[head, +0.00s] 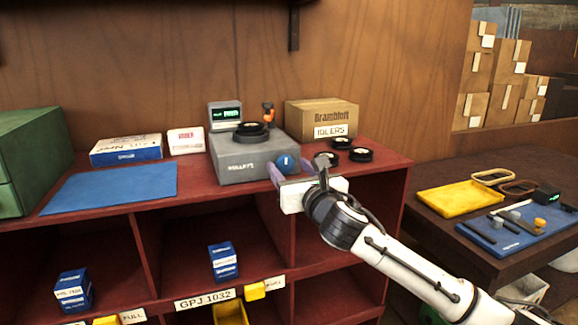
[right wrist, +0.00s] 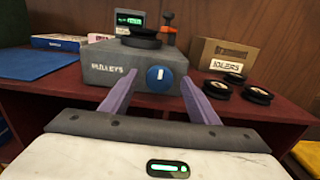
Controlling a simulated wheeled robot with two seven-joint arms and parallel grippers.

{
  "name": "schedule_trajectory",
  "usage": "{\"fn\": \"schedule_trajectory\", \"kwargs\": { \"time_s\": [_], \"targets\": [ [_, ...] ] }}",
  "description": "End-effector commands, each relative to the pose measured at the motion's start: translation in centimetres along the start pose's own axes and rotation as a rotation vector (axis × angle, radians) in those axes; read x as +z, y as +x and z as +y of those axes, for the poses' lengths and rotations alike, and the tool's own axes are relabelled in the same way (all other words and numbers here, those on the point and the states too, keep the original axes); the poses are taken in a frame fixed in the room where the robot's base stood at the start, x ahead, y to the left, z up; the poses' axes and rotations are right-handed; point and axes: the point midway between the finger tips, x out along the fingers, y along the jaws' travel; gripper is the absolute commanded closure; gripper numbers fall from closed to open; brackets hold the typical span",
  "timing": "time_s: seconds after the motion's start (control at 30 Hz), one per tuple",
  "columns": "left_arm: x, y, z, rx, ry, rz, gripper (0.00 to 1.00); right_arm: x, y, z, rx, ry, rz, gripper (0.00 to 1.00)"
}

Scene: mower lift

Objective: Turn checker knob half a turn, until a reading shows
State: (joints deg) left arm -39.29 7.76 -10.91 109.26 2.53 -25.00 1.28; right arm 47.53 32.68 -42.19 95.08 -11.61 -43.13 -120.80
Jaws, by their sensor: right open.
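The checker (head: 241,150) is a grey box labelled PULLEYS on the red bench top. Its blue round knob (head: 286,163) is on the front face at the right and also shows in the right wrist view (right wrist: 159,79), with a white mark standing near upright. A small display (head: 226,114) with green characters stands at the checker's back left, too small to read. A black pulley (head: 251,130) lies on top of the checker. My right gripper (right wrist: 158,88) is open, its two purple fingers pointing at the knob, one to each side; contact cannot be told. My left gripper is not in view.
Several black idlers (head: 360,154) lie right of the checker, before a cardboard IDLERS box (head: 320,119). A blue mat (head: 113,188) and blue-white box (head: 126,149) are at left. Cubbies lie below the bench top.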

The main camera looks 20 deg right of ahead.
Motion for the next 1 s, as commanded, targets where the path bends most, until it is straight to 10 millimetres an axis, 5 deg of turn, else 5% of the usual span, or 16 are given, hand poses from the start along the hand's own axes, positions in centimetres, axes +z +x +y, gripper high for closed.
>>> {"fn": "schedule_trajectory", "kwargs": {
  "time_s": [0.43,0.7,1.0],
  "targets": [
    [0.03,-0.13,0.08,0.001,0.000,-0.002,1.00,-0.02,1.18,0.03,0.001,0.000,0.000,0.45],
    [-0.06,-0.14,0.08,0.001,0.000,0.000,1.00,-0.04,1.16,0.02,0.001,0.000,0.000,0.85],
    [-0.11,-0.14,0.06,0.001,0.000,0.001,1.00,-0.09,1.15,0.00,0.001,0.037,0.001,0.85]
  ]
}}
